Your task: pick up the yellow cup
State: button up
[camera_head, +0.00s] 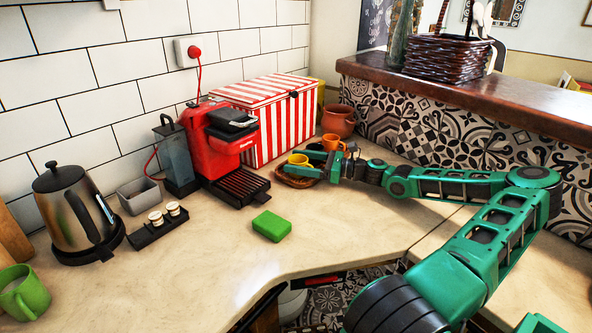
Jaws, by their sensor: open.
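The yellow cup (299,160) stands on a brown woven tray (297,182) at the back of the counter, in front of the striped box. My gripper (312,166) is at the cup's right side, with its fingers level with the cup. The jaws are open. The picture is too small to tell whether a finger touches the cup or reaches inside it. An orange cup (333,143) stands just behind my gripper.
A red coffee machine (217,145) stands left of the tray, and a red-and-white striped box (272,112) is behind. A terracotta pot (339,121) is at the back corner. A green block (272,226) lies in front; the counter around it is clear.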

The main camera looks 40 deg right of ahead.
jog(key=shift+c, duration=0.7)
jog(key=c, duration=1)
jog(key=shift+r, duration=0.1)
jog(key=shift+c, duration=0.2)
